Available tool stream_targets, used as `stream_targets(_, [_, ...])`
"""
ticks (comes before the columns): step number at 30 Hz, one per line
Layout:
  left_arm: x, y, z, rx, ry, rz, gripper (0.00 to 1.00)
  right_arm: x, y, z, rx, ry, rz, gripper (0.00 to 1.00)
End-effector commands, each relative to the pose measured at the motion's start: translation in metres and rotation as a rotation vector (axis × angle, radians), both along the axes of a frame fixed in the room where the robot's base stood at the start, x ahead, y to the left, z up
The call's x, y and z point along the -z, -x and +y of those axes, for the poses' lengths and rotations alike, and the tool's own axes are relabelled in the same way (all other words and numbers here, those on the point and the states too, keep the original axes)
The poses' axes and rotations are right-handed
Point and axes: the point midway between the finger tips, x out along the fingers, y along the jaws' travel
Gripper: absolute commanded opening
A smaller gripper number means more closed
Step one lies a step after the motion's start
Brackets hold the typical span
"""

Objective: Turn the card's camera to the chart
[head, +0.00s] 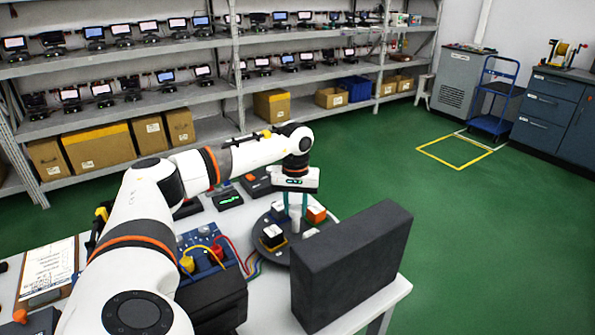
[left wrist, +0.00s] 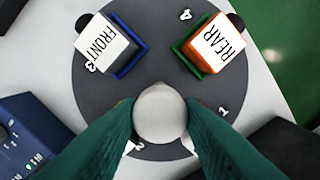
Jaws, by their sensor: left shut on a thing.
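My left gripper (head: 295,218) points down over a dark round turntable (left wrist: 160,62) on the white table. Its teal fingers are closed on the turntable's pale centre knob (left wrist: 160,113). The block labelled FRONT (left wrist: 101,43), with black and blue sides, is at upper left in the left wrist view. The block labelled REAR (left wrist: 215,43), with orange and green sides, is at upper right. I cannot tell which is the card's camera. No chart face is identifiable. My right gripper is not in view.
A large dark upright panel (head: 350,262) stands close to the turntable on the right. A blue box with red and yellow leads (head: 202,250) and a clipboard (head: 48,268) are at left. Shelves of small screens line the back wall. Green floor at right is mostly clear.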

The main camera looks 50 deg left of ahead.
Motion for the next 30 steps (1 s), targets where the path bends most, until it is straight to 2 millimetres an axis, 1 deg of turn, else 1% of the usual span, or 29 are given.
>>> stream_targets(10, [-0.0013,-0.0003,0.0009,0.082,0.000,-0.004,0.00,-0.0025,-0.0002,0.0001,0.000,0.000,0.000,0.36])
stream_targets(28, [-0.0010,-0.0003,0.0007,0.102,0.000,-0.004,0.00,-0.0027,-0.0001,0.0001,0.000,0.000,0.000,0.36])
stream_targets(29, [-0.0010,-0.0003,0.0007,0.102,-0.001,-0.003,0.39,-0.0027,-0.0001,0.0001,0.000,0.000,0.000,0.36])
stream_targets(30, [-0.0010,-0.0002,0.0006,0.102,-0.001,-0.003,0.45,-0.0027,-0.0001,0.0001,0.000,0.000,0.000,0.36])
